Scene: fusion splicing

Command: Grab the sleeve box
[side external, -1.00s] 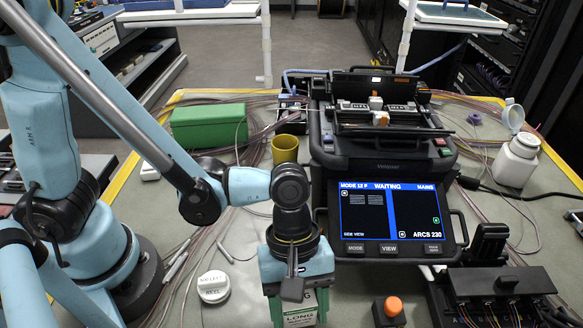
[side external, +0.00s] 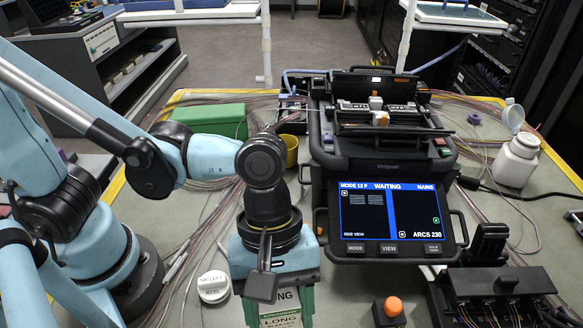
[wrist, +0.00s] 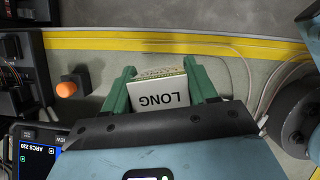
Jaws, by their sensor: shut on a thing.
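The sleeve box is white and marked LONG; it sits at the bottom edge of the side external view (side external: 283,318), partly cut off. In the wrist view, the sleeve box (wrist: 160,97) lies between two green fingers, one against each side, with LONG reading upside down. A row of small pale items shows along its far edge. My gripper (wrist: 160,78) is shut on the sleeve box. The box's lower part is hidden, so I cannot tell its height above the table.
A fusion splicer (side external: 385,165) with a lit WAITING screen stands right of my gripper. An orange-topped button (side external: 392,307) is nearer the front. A white round reel lid (side external: 213,287) lies to the left. A green box (side external: 210,124) and yellow cup (side external: 290,150) stand behind.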

